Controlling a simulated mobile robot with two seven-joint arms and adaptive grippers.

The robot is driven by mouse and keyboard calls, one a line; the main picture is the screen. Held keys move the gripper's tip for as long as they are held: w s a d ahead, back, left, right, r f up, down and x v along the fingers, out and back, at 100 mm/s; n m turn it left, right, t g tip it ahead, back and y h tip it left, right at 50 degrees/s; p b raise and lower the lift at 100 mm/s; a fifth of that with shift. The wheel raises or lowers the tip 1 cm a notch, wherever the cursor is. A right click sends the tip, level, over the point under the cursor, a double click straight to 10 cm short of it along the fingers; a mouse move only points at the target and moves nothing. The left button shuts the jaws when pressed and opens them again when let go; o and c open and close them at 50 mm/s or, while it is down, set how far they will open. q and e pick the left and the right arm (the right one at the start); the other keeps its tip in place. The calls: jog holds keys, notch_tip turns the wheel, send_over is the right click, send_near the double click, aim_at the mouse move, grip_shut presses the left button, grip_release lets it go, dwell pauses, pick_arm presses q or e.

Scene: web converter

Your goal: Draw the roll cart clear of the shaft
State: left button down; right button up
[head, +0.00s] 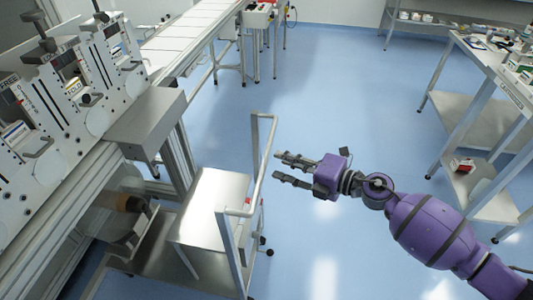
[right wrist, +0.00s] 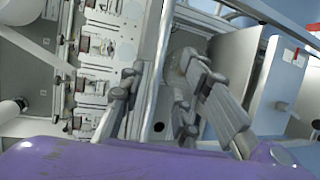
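The roll cart (head: 209,205) is a grey metal cart with a raised top and a pale tubular handle (head: 262,160) on its right side. It stands beside the machine. A dark shaft-like end with an orange-brown part (head: 128,202) shows at the machine's lower side, left of the cart top; how far it reaches over the cart is hidden. My right gripper (head: 278,167) is open and empty, pointing left, just right of the handle and apart from it. In the right wrist view a pale bar (right wrist: 158,75) shows between the spread fingers (right wrist: 168,85). My left gripper is not in view.
The converter machine (head: 60,105) fills the left side, with a grey box (head: 146,122) jutting over the cart's area. A conveyor (head: 185,38) runs along the back. A workbench with shelves (head: 485,125) stands right. Blue floor (head: 340,100) is clear between.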

aim_at(266, 154)
jog(key=x, duration=0.6)
jog(key=shift+w+a, duration=0.25)
jog(key=shift+a, duration=0.05)
grip_shut()
